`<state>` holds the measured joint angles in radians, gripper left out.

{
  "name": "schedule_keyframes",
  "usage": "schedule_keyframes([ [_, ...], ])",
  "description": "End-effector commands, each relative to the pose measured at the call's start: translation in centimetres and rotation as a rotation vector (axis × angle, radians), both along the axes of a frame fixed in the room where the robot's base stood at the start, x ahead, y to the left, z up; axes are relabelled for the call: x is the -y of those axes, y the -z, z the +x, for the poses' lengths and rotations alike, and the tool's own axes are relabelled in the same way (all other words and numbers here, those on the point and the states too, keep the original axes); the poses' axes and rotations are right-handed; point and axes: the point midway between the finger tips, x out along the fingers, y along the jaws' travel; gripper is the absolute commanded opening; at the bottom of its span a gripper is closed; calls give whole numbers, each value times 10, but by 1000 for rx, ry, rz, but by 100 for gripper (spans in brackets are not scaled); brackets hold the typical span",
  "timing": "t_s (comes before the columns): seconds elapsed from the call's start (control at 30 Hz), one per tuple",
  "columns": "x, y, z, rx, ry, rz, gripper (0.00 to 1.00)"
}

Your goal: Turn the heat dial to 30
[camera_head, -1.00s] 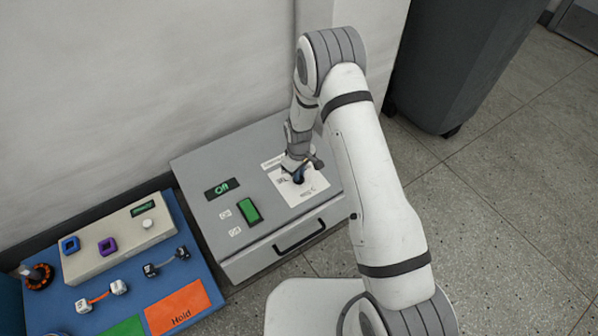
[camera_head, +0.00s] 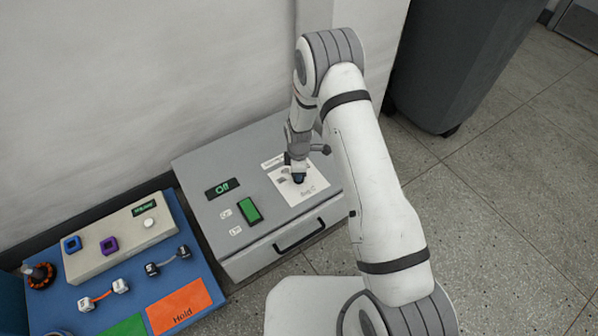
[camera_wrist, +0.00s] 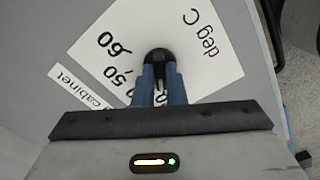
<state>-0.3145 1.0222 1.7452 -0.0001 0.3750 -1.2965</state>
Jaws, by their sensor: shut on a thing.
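The heat dial (camera_wrist: 158,57) is a small dark knob on a white label (camera_wrist: 205,50) marked "50", "60" and "deg C" in the wrist view. My gripper (camera_wrist: 160,72) is shut on the dial, with its two blue fingers on either side of it. The fingers hide part of the dial's scale, and I cannot read where the dial points. In the head view my gripper (camera_head: 298,172) comes down on the dial on top of the grey cabinet (camera_head: 205,162). The cabinet's display (camera_head: 222,188) shows green text that looks like "Off".
A green switch (camera_head: 249,209) and a drawer handle (camera_head: 299,234) are on the cabinet. A blue bench (camera_head: 140,294) with a beige box, small parts and an orange "Hold" mat (camera_head: 185,306) stands at the left. A dark bin (camera_head: 445,60) stands behind at the right.

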Motion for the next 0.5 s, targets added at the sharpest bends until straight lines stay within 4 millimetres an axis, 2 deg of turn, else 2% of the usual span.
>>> schedule_keyframes([
  [0.5,0,0,2,4,-48,1,0],
])
